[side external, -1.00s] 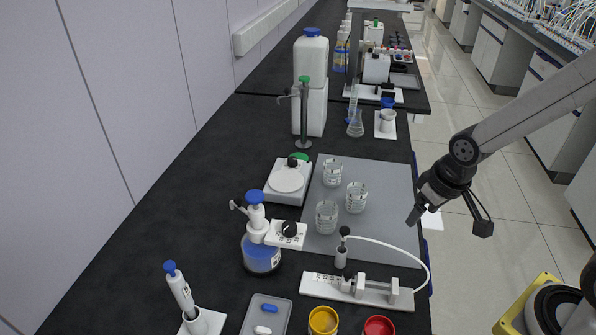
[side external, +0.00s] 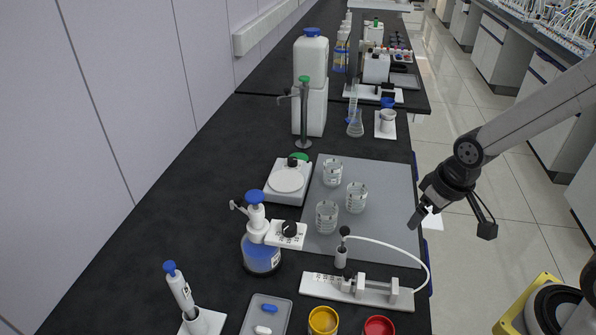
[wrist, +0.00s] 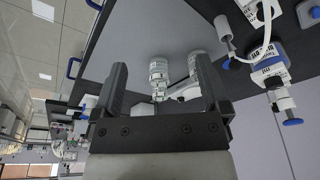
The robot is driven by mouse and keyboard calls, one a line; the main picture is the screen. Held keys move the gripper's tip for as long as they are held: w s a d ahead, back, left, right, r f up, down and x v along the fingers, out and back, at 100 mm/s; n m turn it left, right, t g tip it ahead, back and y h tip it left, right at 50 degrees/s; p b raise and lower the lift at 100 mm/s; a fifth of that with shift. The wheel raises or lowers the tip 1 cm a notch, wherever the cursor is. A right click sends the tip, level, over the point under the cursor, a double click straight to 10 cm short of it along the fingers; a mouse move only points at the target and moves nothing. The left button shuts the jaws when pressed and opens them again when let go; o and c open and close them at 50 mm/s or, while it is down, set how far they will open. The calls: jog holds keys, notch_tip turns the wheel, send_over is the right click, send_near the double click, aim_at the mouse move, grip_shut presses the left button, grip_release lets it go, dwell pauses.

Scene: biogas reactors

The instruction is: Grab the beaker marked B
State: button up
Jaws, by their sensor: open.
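Three clear glass beakers stand upright on the grey mat (side external: 392,225) in the side external view: a far one (side external: 332,173), a right one (side external: 356,198) and a near left one (side external: 326,217). They carry dark markings, but I cannot read which is B. My gripper (side external: 420,214) is right of the mat, apart from all beakers. In the wrist view its two dark fingers stand wide apart and empty. Beyond them show one beaker (wrist: 158,70) between the fingers and another (wrist: 195,64) near the right finger, partly hidden by it.
A white stirrer plate (side external: 287,181) is left of the beakers. A blue-capped dispenser bottle (side external: 261,252) stands near left. A white syringe stand (side external: 358,291) with a curved tube lies in front of the mat. The mat's right part is clear.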

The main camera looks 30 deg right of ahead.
aim_at(341, 166)
dwell(0.3)
jog(key=w+f+m+t+y, duration=0.1)
jog(key=w+f+m+y, duration=0.1)
jog(key=w+m, duration=0.4)
jog(key=w+f+m+t+y, duration=0.2)
jog(key=w+m+y, duration=0.1)
jog(key=w+m, duration=0.4)
jog(key=w+f+m+t+y, duration=0.2)
jog(key=w+m, duration=0.5)
jog(key=m, duration=0.4)
jog(key=shift+w+d+f+y, duration=0.1)
jog(key=shift+d+f+y, duration=0.25)
jog(key=shift+y, duration=0.15)
jog(key=w+d+m+t, duration=0.1)
jog(key=d+m, duration=0.1)
jog(key=w+d+f+m+t+h, duration=0.1)
jog(key=w+m, duration=0.1)
jog(key=w+d+m+t, duration=0.2)
jog(key=shift+w+d+f+h, duration=0.1)
jog(key=shift+d+f+h, duration=0.2)
jog(key=shift+f+h, duration=0.1)
jog(key=shift+w+d+f+m+t, duration=0.1)
jog(key=shift+w+d+m+t, duration=0.3)
jog(key=shift+d+m, duration=0.15)
